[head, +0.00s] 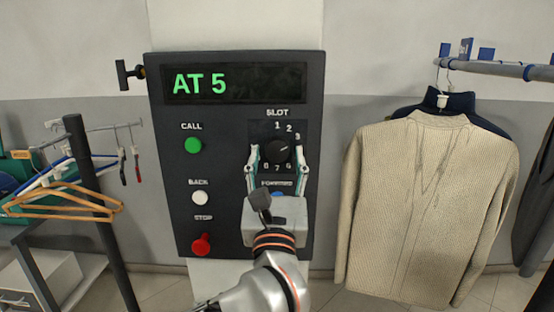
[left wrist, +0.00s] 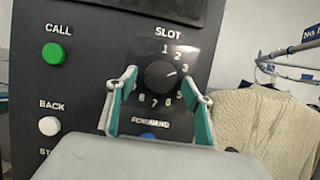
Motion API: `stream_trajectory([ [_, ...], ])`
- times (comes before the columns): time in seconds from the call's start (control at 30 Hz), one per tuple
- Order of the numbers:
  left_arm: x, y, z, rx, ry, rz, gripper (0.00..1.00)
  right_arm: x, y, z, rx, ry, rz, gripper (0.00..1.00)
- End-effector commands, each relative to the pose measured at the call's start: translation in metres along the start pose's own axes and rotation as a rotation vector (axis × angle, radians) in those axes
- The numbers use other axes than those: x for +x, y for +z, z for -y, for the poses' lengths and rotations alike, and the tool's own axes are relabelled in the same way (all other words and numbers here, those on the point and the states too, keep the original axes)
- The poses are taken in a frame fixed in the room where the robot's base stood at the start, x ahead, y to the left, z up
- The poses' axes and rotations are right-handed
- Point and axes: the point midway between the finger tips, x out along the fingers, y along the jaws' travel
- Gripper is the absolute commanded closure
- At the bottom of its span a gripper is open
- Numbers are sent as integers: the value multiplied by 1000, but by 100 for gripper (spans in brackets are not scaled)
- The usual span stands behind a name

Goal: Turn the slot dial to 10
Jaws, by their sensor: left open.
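The slot dial (head: 278,152) is a round black knob on the dark control panel, under the word SLOT. My left gripper (head: 278,146) is open, with one finger on each side of the dial. I cannot tell whether the fingers touch it. The display (head: 235,83) reads AT 5 in green. My right gripper is not in view.
The panel has a green CALL button (head: 193,145), a white BACK button (head: 200,198) and a red STOP button (head: 201,245). A blue FORWARD button (left wrist: 148,136) is partly hidden below the dial. Wooden hangers (head: 65,205) are at left; a beige sweater (head: 425,200) hangs at right.

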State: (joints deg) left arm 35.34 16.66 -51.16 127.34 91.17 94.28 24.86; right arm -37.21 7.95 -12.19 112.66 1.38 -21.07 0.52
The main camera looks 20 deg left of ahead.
Motion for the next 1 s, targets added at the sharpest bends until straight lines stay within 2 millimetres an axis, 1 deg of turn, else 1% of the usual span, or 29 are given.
stream_trajectory([
  [0.03,0,0,0,0,0,0,57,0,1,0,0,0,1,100],
  [0.13,0,0,0,0,0,0,83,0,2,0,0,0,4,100],
  [0.17,0,0,0,0,0,0,87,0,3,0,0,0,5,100],
  [0.33,0,0,0,2,0,0,87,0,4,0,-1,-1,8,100],
  [0.47,0,1,0,16,-6,1,87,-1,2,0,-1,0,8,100],
  [0.67,1,2,-2,91,-36,-1,87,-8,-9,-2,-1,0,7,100],
  [0.77,1,3,-3,153,-62,0,87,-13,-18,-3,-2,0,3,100],
  [0.83,1,3,-3,204,-84,-1,87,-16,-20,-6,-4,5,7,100],
  [0.9,1,3,-4,261,-107,0,87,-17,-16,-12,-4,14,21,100],
  [1.0,1,3,-5,348,-143,1,87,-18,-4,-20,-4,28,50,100],
])
